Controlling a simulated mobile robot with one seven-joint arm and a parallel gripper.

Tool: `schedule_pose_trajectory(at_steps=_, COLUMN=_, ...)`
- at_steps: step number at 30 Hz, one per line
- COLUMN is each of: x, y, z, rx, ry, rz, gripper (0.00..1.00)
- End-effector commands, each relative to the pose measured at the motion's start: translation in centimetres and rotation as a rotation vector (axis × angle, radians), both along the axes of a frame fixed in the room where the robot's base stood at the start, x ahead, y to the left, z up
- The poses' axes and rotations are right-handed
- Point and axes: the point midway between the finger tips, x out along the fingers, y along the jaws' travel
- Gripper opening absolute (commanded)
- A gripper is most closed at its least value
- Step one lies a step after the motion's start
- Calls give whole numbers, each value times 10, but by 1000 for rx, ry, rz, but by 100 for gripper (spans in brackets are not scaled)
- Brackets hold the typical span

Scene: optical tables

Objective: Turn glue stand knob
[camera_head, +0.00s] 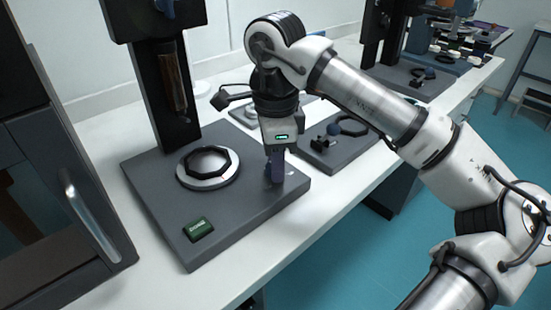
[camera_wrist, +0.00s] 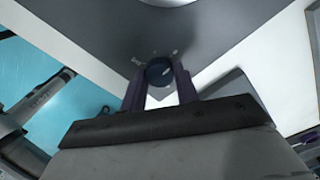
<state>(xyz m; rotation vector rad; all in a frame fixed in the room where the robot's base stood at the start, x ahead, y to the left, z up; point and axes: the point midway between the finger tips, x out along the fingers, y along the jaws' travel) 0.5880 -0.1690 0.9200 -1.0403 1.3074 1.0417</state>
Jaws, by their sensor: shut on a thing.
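The glue stand (camera_head: 165,215) is a dark grey base with a black column, a round white and black disc and a small green display. Its knob (camera_wrist: 160,72) is a dark round dial with a light mark, near the corner of the base in the wrist view. My gripper (camera_head: 275,175) points down over the right corner of the base. In the wrist view its purple fingers (camera_wrist: 160,80) sit on both sides of the knob and are shut on it. In the head view the fingers hide the knob.
Another dark stand base (camera_head: 350,150) with small black parts is just right of my gripper. A dark cabinet (camera_head: 60,170) with a metal handle is at the left. The white table (camera_head: 275,250) is bare along its front edge.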

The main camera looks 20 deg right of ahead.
Motion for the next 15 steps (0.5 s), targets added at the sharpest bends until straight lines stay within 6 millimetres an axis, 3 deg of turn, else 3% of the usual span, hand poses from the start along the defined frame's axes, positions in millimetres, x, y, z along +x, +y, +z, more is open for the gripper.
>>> schedule_pose_trajectory(at_steps=4, x=0, y=0, z=1, rx=0, ry=-3, rz=1, gripper=8)
schedule_pose_trajectory(at_steps=5, x=0, y=0, z=1, rx=1, ry=-2, rz=1, gripper=33)
schedule_pose_trajectory(at_steps=9, x=0, y=0, z=1, rx=0, ry=-2, rz=0, gripper=51)
schedule_pose_trajectory(at_steps=15, x=0, y=0, z=0, rx=0, ry=-1, rz=0, gripper=52)
